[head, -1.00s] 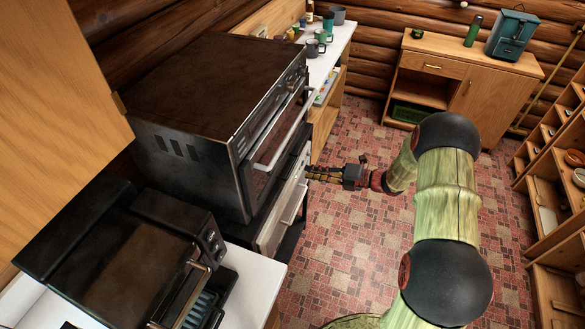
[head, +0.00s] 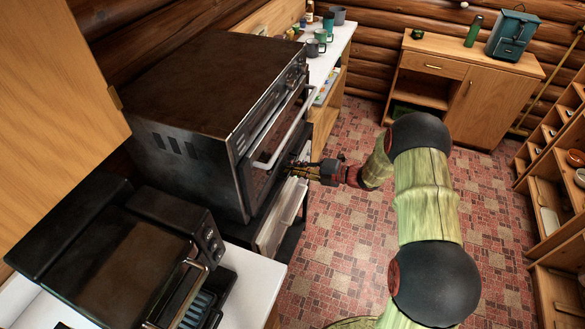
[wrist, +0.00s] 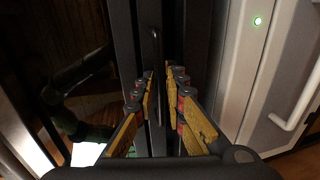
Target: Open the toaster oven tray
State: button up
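My gripper (head: 292,168) is at the lower front of a large dark oven (head: 190,90), below its silver door handle (head: 283,128). In the wrist view, my gripper (wrist: 163,78) has its yellow-padded fingers apart with nothing clearly held between them. A thin dark bar like a handle (wrist: 155,48) stands just beyond the fingertips, on a dark panel; contact cannot be told. The oven's glass door (wrist: 65,60) fills the left side and looks shut. A smaller black toaster oven (head: 110,260) sits at lower left, with a slotted piece (head: 200,308) at its front. No tray is clearly visible in the large oven.
A white-fronted appliance (head: 275,225) with a green light and white handle (wrist: 295,110) is under the large oven. A counter with mugs (head: 315,47) lies beyond. A wooden cabinet (head: 480,95) and shelves (head: 555,200) stand right. The tiled floor (head: 330,240) is clear.

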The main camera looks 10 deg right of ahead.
grip_shut()
dwell(0.5)
jog(key=shift+d, duration=0.1)
jog(key=f+p+v, duration=0.2)
jog(key=p+v, duration=0.2)
jog(key=v, duration=0.7)
jog(key=f+p+v, duration=0.2)
jog(key=p+v, duration=0.1)
jog(key=v, duration=0.9)
jog(key=shift+s+d+f+p, duration=0.25)
jog(key=shift+d+f+p, duration=0.05)
jog(key=shift+d+p, duration=0.1)
grip_release()
jog(key=v, duration=1.2)
